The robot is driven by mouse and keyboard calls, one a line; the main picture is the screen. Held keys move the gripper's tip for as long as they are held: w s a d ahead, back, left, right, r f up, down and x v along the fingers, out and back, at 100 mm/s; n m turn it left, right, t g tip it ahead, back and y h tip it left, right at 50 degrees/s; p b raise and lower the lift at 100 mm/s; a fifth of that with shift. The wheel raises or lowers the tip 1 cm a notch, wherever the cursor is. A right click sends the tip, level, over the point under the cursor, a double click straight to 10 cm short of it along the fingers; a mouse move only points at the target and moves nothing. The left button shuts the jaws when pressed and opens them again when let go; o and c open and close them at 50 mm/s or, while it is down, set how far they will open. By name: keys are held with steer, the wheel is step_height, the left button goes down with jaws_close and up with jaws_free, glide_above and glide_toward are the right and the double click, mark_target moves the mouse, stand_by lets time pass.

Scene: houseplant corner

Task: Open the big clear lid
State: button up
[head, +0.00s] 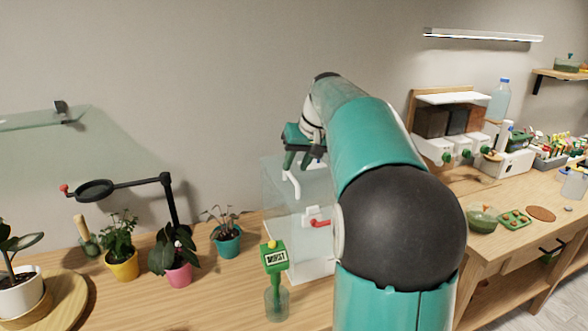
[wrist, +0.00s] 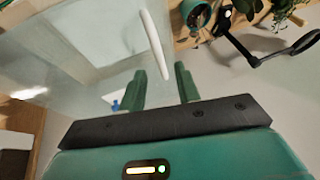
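A big clear box stands on the wooden bench against the wall, partly hidden behind my arm. Its clear lid (head: 271,171) looks closed and carries a white bar handle (head: 291,183). My gripper (head: 303,163) is just above the handle, with its green fingers pointing down. In the wrist view the fingers (wrist: 162,75) are apart, and the white handle (wrist: 154,45) reaches with one end into the gap between the fingertips. I cannot tell whether they touch it. The clear lid (wrist: 85,40) fills the upper left there.
A red-handled latch or door (head: 317,222) is on the box front. Potted plants (head: 228,238) and a magnifier arm (head: 130,185) are to the left. Dispensers (head: 450,148) and trays (head: 515,219) are to the right.

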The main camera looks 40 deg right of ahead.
steer(key=shift+x, duration=1.35)
jaws_close()
steer(key=shift+r, duration=0.1)
